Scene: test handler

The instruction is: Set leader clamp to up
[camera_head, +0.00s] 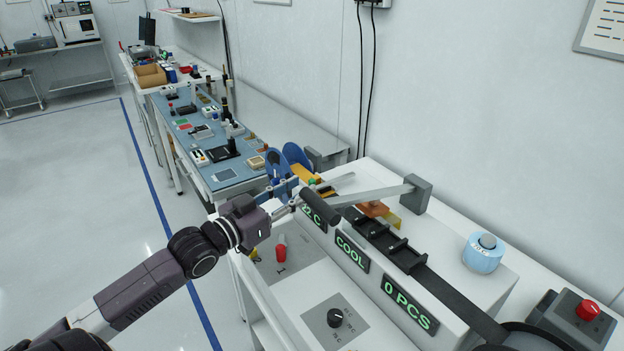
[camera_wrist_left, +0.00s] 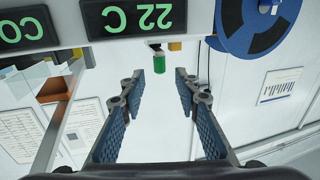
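A long grey lever (camera_head: 378,194) with a black cylindrical grip (camera_head: 320,207) runs from a grey pivot block (camera_head: 417,194) on the white machine. It lies low, near level, across the tape track; it may be the leader clamp, but no label shows. A small green knob (camera_head: 312,182) is behind the grip; in the left wrist view the green knob (camera_wrist_left: 160,61) appears between and beyond the fingertips. My left gripper (camera_head: 290,196) is open and empty, just left of the black grip, its blue-padded fingers apart (camera_wrist_left: 158,76). My right gripper is not in view.
Displays reading 22 C, COOL (camera_head: 352,253) and 0 PCS (camera_head: 409,304) line the machine's front. A black dial (camera_head: 335,317) and a red-tipped switch (camera_head: 281,252) sit below. A blue reel (camera_head: 277,165) stands behind my left gripper. A red button box (camera_head: 575,322) is at right.

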